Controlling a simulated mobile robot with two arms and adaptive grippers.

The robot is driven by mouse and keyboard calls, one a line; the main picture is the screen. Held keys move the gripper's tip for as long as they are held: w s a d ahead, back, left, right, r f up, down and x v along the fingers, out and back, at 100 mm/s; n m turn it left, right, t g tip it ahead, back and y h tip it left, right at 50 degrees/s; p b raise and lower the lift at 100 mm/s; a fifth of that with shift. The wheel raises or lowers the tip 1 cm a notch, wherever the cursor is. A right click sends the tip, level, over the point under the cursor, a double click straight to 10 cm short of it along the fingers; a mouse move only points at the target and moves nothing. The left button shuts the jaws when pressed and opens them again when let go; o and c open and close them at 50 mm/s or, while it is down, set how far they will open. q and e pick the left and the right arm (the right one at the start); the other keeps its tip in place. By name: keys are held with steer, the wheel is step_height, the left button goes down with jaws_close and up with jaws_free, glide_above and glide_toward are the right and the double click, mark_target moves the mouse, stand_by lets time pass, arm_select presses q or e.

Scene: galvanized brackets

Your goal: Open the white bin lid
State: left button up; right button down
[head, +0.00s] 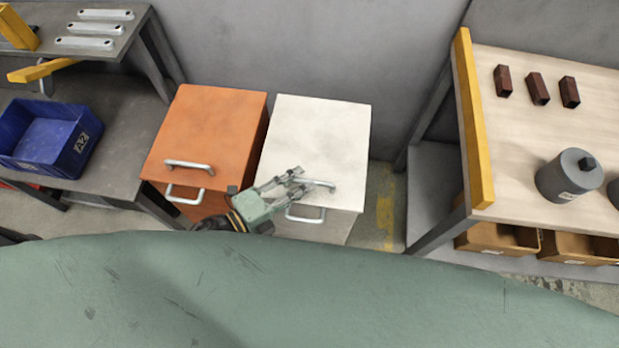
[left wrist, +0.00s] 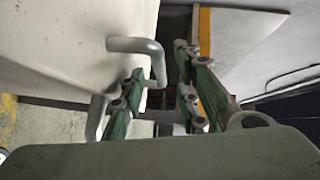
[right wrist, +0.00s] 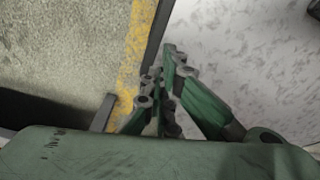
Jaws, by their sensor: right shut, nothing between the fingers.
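The white bin (head: 316,140) stands against the wall with its lid lying flat and closed. A grey bar handle (head: 322,184) is on the lid near its front edge, and a second handle (head: 305,218) is on the front face below. My left gripper (head: 300,180) is at the left end of the lid handle, its fingers apart. In the left wrist view, the bent end of the lid handle (left wrist: 135,44) shows beside the left finger, towards the gap of the left gripper (left wrist: 160,65); contact cannot be told. My right gripper (right wrist: 165,65) is shut and empty, away from the bin.
An orange bin (head: 212,130) with similar handles stands close on the left. A dark table with a blue crate (head: 62,147) is further left. A wooden workbench (head: 520,130) with a yellow edge stands on the right. A floor strip is free between the white bin and the workbench.

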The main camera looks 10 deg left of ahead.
arm_select(q)
steer(key=x, duration=0.3)
jaws_close()
arm_select(e)
steer(key=shift+w+d+r, duration=0.1)
steer(key=shift+w+d, duration=0.3)
steer(key=shift+w, duration=0.3)
